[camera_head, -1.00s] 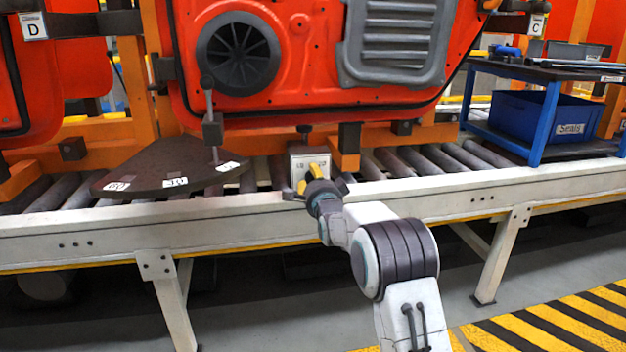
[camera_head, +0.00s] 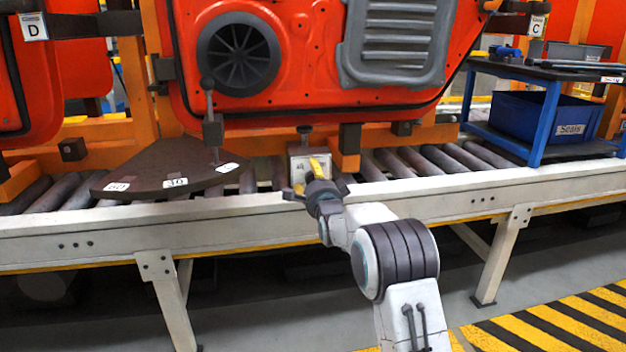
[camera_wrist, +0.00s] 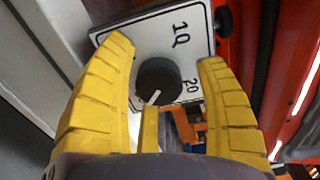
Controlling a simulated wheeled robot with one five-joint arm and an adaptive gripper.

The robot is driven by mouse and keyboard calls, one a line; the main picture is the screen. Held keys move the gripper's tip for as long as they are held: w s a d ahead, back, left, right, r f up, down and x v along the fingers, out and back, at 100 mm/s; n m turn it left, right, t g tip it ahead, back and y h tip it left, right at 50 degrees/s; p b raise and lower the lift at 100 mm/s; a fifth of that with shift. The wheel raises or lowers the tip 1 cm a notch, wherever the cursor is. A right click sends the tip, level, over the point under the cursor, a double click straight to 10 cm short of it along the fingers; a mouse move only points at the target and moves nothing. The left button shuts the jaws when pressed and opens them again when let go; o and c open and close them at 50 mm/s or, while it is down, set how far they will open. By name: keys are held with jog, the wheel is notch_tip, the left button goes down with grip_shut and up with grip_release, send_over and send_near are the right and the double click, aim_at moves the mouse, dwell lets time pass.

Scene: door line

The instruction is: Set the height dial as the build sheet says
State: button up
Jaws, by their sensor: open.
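The height dial is a dark round knob (camera_wrist: 158,82) with a white pointer line on a white plate (camera_wrist: 205,20). The plate, marked 10 and 20 in the wrist view, also shows in the head view (camera_head: 298,168) beside the conveyor rollers. The pointer line slants toward the lower left in the wrist view, away from both readable numbers. My gripper (camera_wrist: 168,54) is open, its yellow fingers on either side of the knob, with gaps visible. In the head view my gripper (camera_head: 314,172) covers part of the plate. I see no readable build sheet.
A dark plate (camera_head: 150,168) with a lever (camera_head: 211,130) and small labels lies left of the dial. A red door (camera_head: 300,60) hangs above. A blue cart (camera_head: 549,120) with a blue Seals bin (camera_head: 540,120) stands right. The white conveyor rail (camera_head: 450,200) runs in front.

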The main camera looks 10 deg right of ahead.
jog(key=shift+s, duration=0.1)
jog(key=s, duration=1.1)
jog(key=shift+s, duration=0.4)
